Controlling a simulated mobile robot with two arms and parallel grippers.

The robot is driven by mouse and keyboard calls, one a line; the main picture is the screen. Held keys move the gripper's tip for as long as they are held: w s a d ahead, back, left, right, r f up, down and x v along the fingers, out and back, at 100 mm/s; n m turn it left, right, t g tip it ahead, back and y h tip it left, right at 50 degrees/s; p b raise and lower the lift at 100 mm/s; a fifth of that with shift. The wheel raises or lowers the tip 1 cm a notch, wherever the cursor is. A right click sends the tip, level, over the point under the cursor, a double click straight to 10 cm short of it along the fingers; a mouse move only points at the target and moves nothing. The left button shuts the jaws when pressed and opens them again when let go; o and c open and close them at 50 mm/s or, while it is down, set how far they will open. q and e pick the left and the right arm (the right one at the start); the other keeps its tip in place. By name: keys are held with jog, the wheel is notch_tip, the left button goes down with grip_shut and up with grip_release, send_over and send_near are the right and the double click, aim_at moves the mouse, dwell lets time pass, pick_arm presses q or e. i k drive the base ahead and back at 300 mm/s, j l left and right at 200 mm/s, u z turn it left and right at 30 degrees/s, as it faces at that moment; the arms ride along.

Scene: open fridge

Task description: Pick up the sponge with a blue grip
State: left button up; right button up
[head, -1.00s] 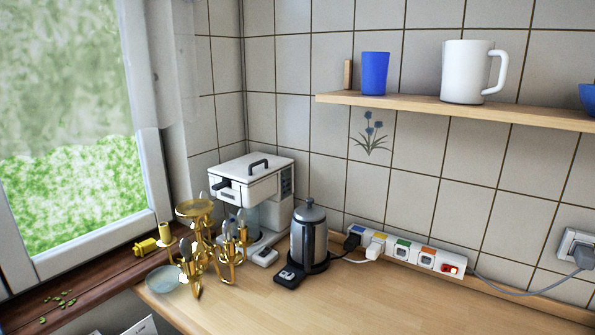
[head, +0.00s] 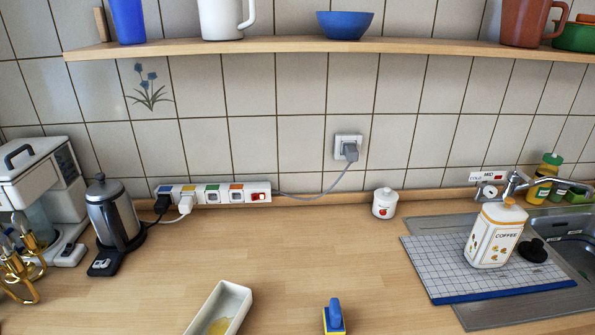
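The sponge with a blue grip (head: 335,316) lies on the wooden counter (head: 300,262) at the bottom middle of the head view. Its blue grip faces up and a strip of yellow shows at its base. The bottom edge of the view cuts off its near end. Neither of my grippers shows in the head view.
A white dish (head: 222,309) with something yellow inside stands left of the sponge. A coffee canister (head: 494,236) stands on a grid mat (head: 450,272) at the right, near the sink. A kettle (head: 114,212) and power strip (head: 212,193) are at the left. The middle counter is clear.

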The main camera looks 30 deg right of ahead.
aim_at(333, 317)
jog(key=l+z, duration=0.15)
jog(key=z, duration=0.2)
jog(key=l+z, duration=0.15)
jog(key=z, duration=0.15)
jog(key=l+z, duration=0.15)
jog(key=z, duration=0.2)
